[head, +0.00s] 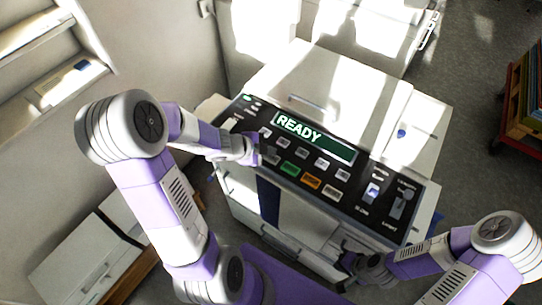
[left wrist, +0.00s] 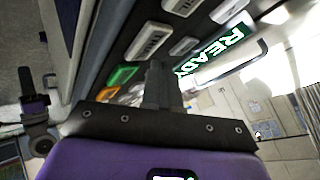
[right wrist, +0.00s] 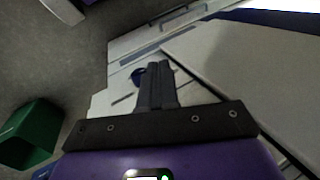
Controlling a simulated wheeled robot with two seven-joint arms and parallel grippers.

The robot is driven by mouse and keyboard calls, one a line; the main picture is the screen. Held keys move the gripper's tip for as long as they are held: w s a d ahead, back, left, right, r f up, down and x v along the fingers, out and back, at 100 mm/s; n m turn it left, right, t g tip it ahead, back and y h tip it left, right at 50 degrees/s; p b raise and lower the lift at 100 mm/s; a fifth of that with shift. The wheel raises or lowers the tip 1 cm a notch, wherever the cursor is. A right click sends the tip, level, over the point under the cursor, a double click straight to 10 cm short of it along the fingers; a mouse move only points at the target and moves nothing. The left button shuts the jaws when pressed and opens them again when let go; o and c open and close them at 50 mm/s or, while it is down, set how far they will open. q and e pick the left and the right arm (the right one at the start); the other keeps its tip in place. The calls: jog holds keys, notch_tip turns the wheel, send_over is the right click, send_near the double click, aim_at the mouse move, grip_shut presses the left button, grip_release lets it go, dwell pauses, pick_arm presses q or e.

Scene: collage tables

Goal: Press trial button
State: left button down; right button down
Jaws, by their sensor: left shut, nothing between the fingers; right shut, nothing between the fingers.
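A copier-like machine has a dark control panel (head: 345,205) with a lit display (head: 314,136) reading READY, which also shows in the left wrist view (left wrist: 220,52). Below the display are several grey buttons, a green button (head: 290,168) and an orange button (head: 311,182). My right gripper (head: 348,262) is shut and empty, low by the machine's front right.
Two switches (head: 373,192) sit at the panel's right end. White shelves stand at the upper left and a low white cabinet (head: 85,262) at the lower left. A wooden crate (head: 528,95) stands at the right. A green bin (right wrist: 28,135) shows in the right wrist view.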

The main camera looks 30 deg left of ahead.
aim_at(269, 159)
dwell(0.5)
pick_arm(q)
jog(key=shift+f+b, duration=0.3)
jog(key=shift+f, duration=0.15)
jog(key=shift+f+b, duration=0.3)
jog(key=shift+f, duration=0.1)
dwell(0.4)
jog(key=shift+r, duration=0.1)
jog(key=shift+r+p, duration=0.75)
jog(key=shift+p, duration=0.15)
jog(key=shift+r, duration=0.1)
notch_tip(269, 159, up, 5)
jog(key=p, duration=0.5)
